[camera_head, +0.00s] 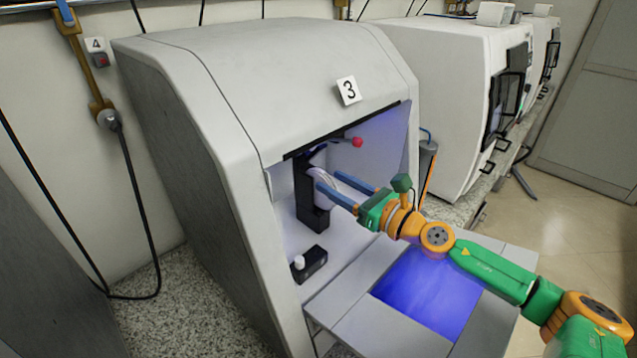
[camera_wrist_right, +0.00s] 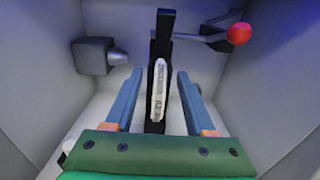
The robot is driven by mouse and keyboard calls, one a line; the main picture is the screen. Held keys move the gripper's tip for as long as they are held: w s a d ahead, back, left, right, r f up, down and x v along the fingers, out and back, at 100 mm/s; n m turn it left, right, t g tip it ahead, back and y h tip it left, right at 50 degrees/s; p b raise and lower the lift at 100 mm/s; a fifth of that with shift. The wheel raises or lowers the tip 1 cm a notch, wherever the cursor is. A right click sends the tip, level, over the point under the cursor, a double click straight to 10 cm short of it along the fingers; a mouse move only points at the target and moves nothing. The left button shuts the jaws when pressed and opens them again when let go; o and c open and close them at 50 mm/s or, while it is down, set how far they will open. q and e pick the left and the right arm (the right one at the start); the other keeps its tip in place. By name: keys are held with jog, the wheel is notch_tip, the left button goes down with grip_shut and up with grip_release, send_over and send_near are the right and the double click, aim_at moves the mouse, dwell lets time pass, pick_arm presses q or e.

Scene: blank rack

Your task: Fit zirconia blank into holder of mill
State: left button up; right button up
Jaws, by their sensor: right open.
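The white zirconia blank (camera_head: 319,186) stands on edge at the black holder (camera_head: 305,195) inside mill 3. In the right wrist view the blank (camera_wrist_right: 159,90) shows edge-on, with markings on its rim, against the upright black holder (camera_wrist_right: 161,47). My right gripper (camera_head: 328,176) reaches in through the mill opening. Its blue fingers are open, one on each side of the blank, with a visible gap on both sides in the wrist view (camera_wrist_right: 159,76). How deep the blank sits in the holder is hard to tell. My left gripper is out of view.
A lever with a red ball (camera_wrist_right: 238,33) sticks out at the right of the holder. A grey spindle block (camera_wrist_right: 95,56) is at the left. A small black box with a white knob (camera_head: 309,263) lies on the chamber floor. The mill's side walls (camera_head: 385,140) are close.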

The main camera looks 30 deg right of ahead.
jog(key=shift+w+a+r+p, duration=0.15)
jog(key=shift+w+p, duration=0.1)
jog(key=shift+w, duration=0.25)
jog(key=shift+w+a+r+p, duration=0.1)
jog(key=shift+w+a+p, duration=0.1)
jog(key=shift+w, duration=0.25)
jog(key=shift+w+f, duration=0.2)
jog(key=shift+f, duration=0.1)
grip_shut()
jog(key=shift+r, duration=0.1)
dwell(0.4)
